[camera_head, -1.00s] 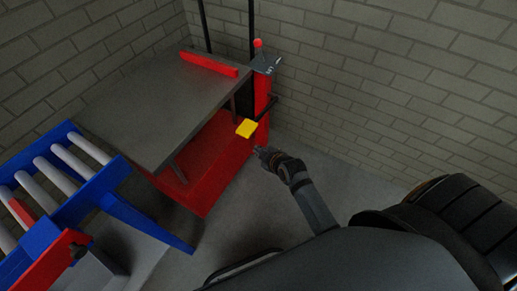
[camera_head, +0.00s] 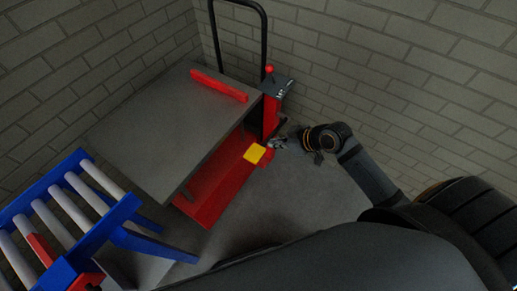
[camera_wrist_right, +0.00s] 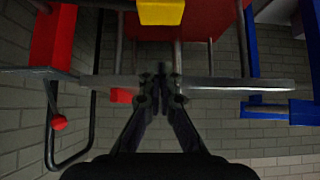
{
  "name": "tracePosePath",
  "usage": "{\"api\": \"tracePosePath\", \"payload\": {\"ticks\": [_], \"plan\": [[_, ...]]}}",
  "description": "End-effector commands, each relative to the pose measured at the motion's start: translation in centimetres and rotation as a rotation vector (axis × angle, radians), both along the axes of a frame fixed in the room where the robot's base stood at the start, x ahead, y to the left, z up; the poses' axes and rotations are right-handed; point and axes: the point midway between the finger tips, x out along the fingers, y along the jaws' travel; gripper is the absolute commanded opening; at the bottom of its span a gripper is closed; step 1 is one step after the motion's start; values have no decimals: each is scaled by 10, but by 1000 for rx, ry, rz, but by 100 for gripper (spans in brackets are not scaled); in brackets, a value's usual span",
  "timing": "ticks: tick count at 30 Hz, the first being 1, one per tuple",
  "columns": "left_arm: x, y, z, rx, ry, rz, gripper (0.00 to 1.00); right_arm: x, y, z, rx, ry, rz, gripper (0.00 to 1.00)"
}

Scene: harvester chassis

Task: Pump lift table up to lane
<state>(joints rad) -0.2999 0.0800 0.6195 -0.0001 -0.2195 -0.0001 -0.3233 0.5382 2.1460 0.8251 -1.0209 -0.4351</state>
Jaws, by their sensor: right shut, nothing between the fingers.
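The lift table has a grey top (camera_head: 165,125) with a red bar on its back edge, raised over a red base (camera_head: 205,200). A yellow pedal (camera_head: 255,153) sticks out from the base's right side; it also shows in the wrist view (camera_wrist_right: 161,12). A red-knobbed lever (camera_head: 269,70) stands on the red post. My right gripper (camera_head: 277,143) is shut and empty, just right of the pedal; I cannot tell if they touch. In the wrist view its fingertips (camera_wrist_right: 160,85) overlap the table's grey edge. The blue lane (camera_head: 75,210) with grey rollers is at the left. My left gripper is not in view.
A black push handle (camera_head: 265,25) rises behind the table, near the brick wall (camera_head: 400,80). The lane's blue leg (camera_head: 150,243) reaches toward the table base. Grey floor (camera_head: 280,205) is open in front of the base.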

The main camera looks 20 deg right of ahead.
Motion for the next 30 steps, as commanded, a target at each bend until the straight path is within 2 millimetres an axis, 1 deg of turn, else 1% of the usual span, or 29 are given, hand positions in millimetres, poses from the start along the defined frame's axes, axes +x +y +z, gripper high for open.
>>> {"api": "tracePosePath", "payload": {"ticks": [5,15,18,21,25,30], "plan": [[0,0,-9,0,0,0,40,15,13,-19,10,-1,-2,0],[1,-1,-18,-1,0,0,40,55,45,-70,5,0,1,0],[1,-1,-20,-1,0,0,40,53,43,-89,-1,3,1,0],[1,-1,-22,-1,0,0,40,53,43,-100,-1,2,1,0],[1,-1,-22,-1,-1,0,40,53,43,-107,-1,-1,1,0],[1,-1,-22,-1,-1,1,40,53,42,-108,-1,-1,1,0]]}}
